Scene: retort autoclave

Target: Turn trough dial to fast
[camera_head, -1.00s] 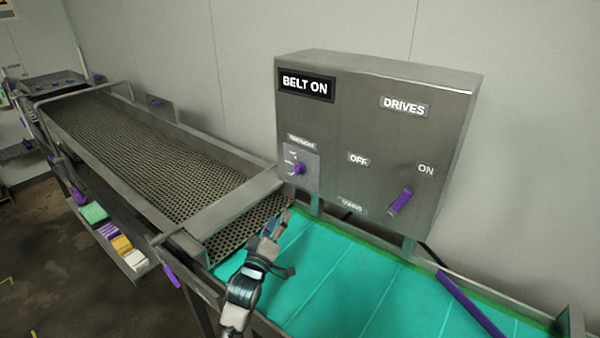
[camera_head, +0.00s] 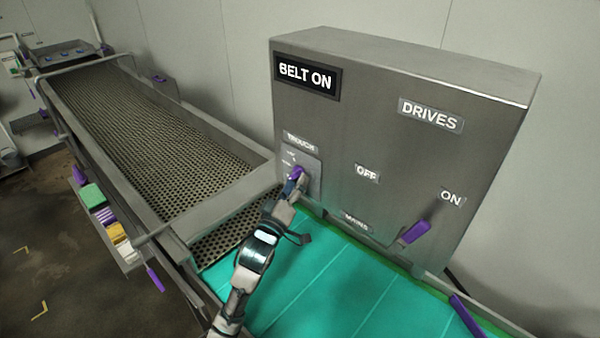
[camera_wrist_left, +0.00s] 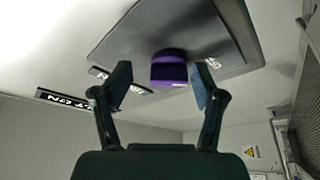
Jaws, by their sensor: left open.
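The trough dial (camera_head: 297,172) is a small purple knob on a plate at the lower left of the grey control box (camera_head: 400,125), under a TROUGH label. My left gripper (camera_head: 293,187) is at the dial in the head view and partly covers it and its plate. In the left wrist view the purple dial (camera_wrist_left: 168,70) sits between the two open fingers of my left gripper (camera_wrist_left: 160,88), with a gap on both sides. The small speed marks on the plate are too small to read. My right gripper is not in view.
A purple mains lever (camera_head: 414,232) sticks out at the box's lower right, near the ON label. A teal belt (camera_head: 330,280) runs below the box. A perforated metal trough (camera_head: 165,140) stands to the left. A purple bar (camera_head: 472,315) lies along the belt's right edge.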

